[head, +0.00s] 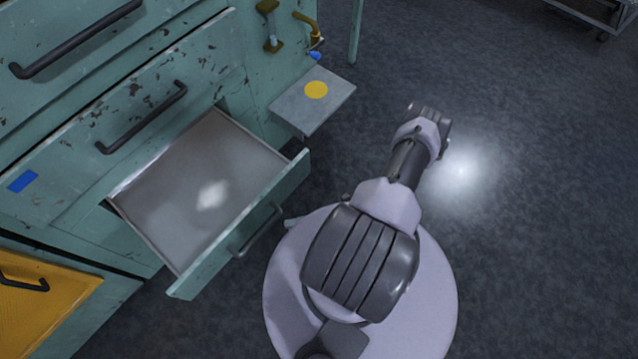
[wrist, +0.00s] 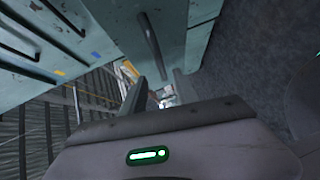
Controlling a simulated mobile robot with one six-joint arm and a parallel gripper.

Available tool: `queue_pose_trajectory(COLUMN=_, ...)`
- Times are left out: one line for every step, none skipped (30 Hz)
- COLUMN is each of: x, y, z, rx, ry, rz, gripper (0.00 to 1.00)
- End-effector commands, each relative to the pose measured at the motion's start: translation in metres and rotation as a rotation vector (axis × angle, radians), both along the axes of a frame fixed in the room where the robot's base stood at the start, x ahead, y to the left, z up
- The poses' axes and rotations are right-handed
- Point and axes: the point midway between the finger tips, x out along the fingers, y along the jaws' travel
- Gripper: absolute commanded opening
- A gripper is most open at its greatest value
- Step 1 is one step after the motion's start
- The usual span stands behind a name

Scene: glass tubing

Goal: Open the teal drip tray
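The teal drip tray (head: 295,172) appears to be the pulled-out drawer of the teal cabinet in the head view. Its grey inside is empty, with a bright reflection on the floor. Its dark bar handle (head: 256,231) is on the front face, and nothing is seen holding it. In the wrist view a dark handle (wrist: 151,40) on a teal front lies just beyond my gripper (wrist: 140,97). A dark finger shows there; its opening is unclear. In the head view my gripper is mostly hidden, and only a small pale tip near the handle may belong to it.
A closed drawer with a dark handle (head: 142,117) is above the tray. A yellow panel (head: 45,305) is at lower left. A grey shelf (head: 300,115) with a yellow disc juts out beside the tray. Dark floor (head: 520,230) at the right is clear.

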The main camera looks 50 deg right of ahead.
Motion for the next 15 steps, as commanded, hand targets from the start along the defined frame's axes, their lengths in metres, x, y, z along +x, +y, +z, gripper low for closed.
queue_pose_trajectory(x=-0.010, y=-0.012, z=0.004, rx=-0.004, ry=0.000, rz=-0.007, gripper=0.36)
queue_pose_trajectory(x=-0.016, y=-0.018, z=0.005, rx=-0.004, ry=0.000, rz=-0.006, gripper=0.36)
queue_pose_trajectory(x=-0.023, y=-0.025, z=0.006, rx=-0.003, ry=-0.001, rz=-0.005, gripper=0.36)
queue_pose_trajectory(x=-0.029, y=-0.030, z=0.007, rx=-0.003, ry=0.000, rz=-0.006, gripper=0.36)
queue_pose_trajectory(x=-0.033, y=-0.034, z=0.007, rx=-0.003, ry=0.001, rz=-0.004, gripper=0.36)
queue_pose_trajectory(x=-0.038, y=-0.040, z=0.008, rx=-0.002, ry=0.000, rz=-0.003, gripper=0.36)
queue_pose_trajectory(x=-0.041, y=-0.043, z=0.009, rx=-0.002, ry=0.000, rz=-0.002, gripper=0.36)
queue_pose_trajectory(x=-0.044, y=-0.046, z=0.009, rx=-0.001, ry=0.000, rz=-0.003, gripper=0.36)
queue_pose_trajectory(x=-0.047, y=-0.048, z=0.009, rx=-0.001, ry=0.001, rz=-0.001, gripper=0.36)
queue_pose_trajectory(x=-0.048, y=-0.049, z=0.010, rx=-0.001, ry=0.001, rz=0.000, gripper=0.36)
queue_pose_trajectory(x=-0.049, y=-0.050, z=0.010, rx=-0.001, ry=0.001, rz=0.000, gripper=0.36)
queue_pose_trajectory(x=-0.050, y=-0.051, z=0.010, rx=-0.001, ry=0.001, rz=0.000, gripper=0.36)
queue_pose_trajectory(x=-0.051, y=-0.051, z=0.010, rx=0.000, ry=0.001, rz=0.001, gripper=0.36)
queue_pose_trajectory(x=-0.051, y=-0.051, z=0.010, rx=0.000, ry=0.001, rz=0.001, gripper=0.36)
queue_pose_trajectory(x=-0.051, y=-0.051, z=0.010, rx=0.000, ry=0.001, rz=0.001, gripper=0.36)
